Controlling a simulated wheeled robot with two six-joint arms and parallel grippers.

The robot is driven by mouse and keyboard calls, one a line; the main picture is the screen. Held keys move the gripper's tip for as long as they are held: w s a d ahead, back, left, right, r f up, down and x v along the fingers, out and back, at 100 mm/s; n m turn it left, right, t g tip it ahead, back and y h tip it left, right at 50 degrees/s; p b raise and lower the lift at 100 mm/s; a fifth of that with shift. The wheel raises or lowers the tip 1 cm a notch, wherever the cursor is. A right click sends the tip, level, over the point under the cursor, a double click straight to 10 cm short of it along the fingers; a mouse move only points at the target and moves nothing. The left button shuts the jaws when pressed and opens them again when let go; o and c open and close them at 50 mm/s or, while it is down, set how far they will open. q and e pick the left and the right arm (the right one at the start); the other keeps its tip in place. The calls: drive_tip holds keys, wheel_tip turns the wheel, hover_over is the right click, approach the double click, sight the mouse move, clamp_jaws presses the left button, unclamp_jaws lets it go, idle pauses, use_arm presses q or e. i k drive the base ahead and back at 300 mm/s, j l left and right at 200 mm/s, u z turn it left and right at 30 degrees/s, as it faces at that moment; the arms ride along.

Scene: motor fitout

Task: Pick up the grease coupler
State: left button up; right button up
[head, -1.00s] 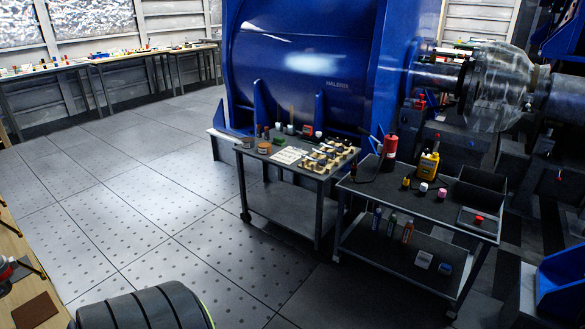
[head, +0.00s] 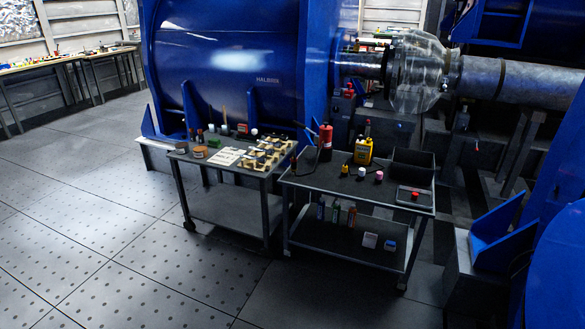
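I cannot pick out the grease coupler for certain; the items on the carts are small from here. The right cart (head: 318,187) carries a red canister (head: 326,142) with a dark thin tool leaning beside it, a yellow bottle (head: 363,151), and a row of small yellow, white and pink capped pieces (head: 361,172). A small red piece (head: 415,194) sits on a flat tray at its right end. Neither of my grippers is in view.
The left cart (head: 215,205) holds jars, a white sheet and a board of small parts. The right cart's lower shelf holds several bottles (head: 336,212) and two small boxes. A blue machine (head: 235,60) stands behind. Blue brackets (head: 500,240) stand at right. Floor at left is clear.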

sight(294, 162)
drive_tip(key=z, duration=2.1)
drive_tip(key=i+j+u, duration=0.15)
drive_tip(key=j+u, duration=0.25)
drive_tip(key=i+j+u, duration=0.15)
drive_tip(key=u, duration=0.2)
drive_tip(key=i+j+u, duration=0.25)
drive_tip(key=u, duration=0.15)
drive_tip(key=j, duration=0.15)
